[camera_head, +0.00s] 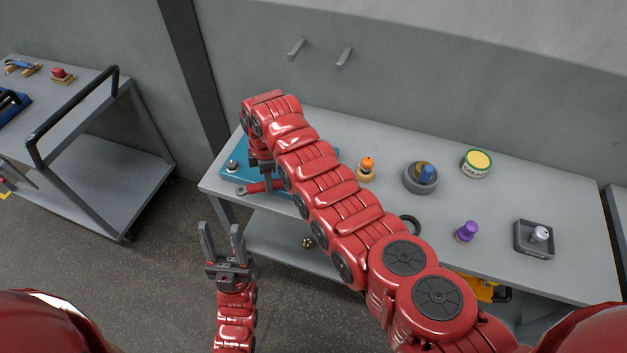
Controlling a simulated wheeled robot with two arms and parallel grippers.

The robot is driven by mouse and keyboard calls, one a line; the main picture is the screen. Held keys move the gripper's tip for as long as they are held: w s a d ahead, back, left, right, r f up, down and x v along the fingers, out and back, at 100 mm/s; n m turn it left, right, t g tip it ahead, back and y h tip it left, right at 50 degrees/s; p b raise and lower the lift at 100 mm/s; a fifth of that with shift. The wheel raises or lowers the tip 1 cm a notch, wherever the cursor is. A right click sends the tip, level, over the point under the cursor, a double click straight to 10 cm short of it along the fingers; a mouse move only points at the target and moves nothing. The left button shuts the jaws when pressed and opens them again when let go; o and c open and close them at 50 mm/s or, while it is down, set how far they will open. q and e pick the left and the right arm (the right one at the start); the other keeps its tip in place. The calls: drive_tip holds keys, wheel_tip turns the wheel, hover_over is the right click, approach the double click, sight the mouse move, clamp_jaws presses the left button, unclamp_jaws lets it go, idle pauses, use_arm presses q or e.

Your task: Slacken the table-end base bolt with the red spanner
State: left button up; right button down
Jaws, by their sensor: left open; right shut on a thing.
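The red spanner (257,187) lies level near the left front of the table, its grey head (241,190) pointing left. My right gripper (262,175) reaches over from the right and is shut on the spanner's handle. A blue base (285,183) sits at the table's left end, mostly hidden by my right arm. A silver bolt (232,166) stands on the base's left end. The spanner head appears just in front of this bolt and apart from it. My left gripper (221,229) is open and empty, in front of the table's left end.
On the grey table (400,150) stand an orange-topped piece (366,167), a round grey holder (420,179), a grease tin (476,163), a purple knob (467,231) and a square tray (521,249). A trolley (98,91) stands left, with open floor between.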

idle(0.3)
drive_tip(key=shift+s+d+f+n, duration=0.1)
drive_tip(key=shift+s+n, duration=0.2)
drive_tip(key=shift+s, duration=0.05)
drive_tip(key=shift+s+d+n, duration=0.3)
drive_tip(key=shift+s+n, duration=0.4)
drive_tip(key=shift+s+d+n, duration=0.3)
drive_tip(key=shift+s+n, duration=0.35)
drive_tip(key=shift+n, duration=0.05)
drive_tip(key=shift+s+d+n, duration=1.05)
drive_tip(key=shift+s+n, duration=0.15)
drive_tip(key=shift+n, duration=0.3)
